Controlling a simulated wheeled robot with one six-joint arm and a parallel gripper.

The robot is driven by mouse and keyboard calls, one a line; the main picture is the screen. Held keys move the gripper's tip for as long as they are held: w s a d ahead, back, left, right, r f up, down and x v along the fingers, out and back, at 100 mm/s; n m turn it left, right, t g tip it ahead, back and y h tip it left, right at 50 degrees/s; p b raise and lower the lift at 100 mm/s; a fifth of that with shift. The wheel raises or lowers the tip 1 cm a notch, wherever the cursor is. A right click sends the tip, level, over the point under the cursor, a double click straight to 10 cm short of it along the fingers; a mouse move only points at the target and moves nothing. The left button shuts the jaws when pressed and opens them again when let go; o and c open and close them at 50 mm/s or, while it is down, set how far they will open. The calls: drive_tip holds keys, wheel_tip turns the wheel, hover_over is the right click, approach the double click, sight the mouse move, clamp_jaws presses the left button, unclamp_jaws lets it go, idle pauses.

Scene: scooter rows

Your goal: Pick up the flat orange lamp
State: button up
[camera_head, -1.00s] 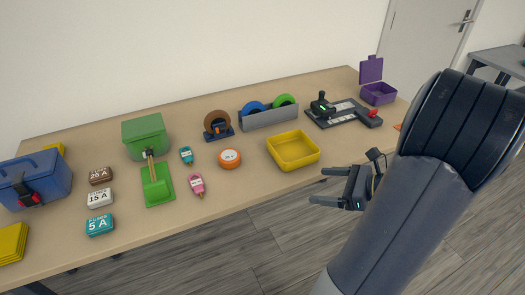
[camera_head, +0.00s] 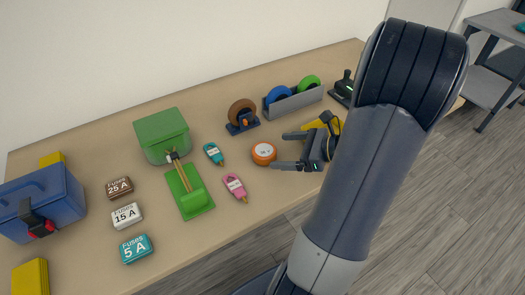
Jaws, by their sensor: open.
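The flat orange lamp (camera_head: 264,154) is a low round orange puck with a pale top, lying on the table near its front edge. My gripper (camera_head: 278,150) is open, its two fingers pointing left. In the picture the fingertips are just right of the lamp, one toward its upper side and one toward its lower side. The jaws look empty. I cannot tell how high the fingers are above the table or whether they touch the lamp.
A teal tag (camera_head: 214,153) and a pink tag (camera_head: 235,186) lie left of the lamp. A brown tape roll on a blue stand (camera_head: 242,116) is behind it. The yellow tray (camera_head: 318,124) is mostly hidden by my gripper. Fuse boxes (camera_head: 126,215) and a green dustpan (camera_head: 190,192) lie further left.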

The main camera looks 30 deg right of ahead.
sight(268, 151)
drive_tip(key=shift+x, duration=3.2)
drive_tip(key=shift+a, duration=0.1)
drive_tip(key=shift+r, duration=0.1)
drive_tip(key=c, duration=1.1)
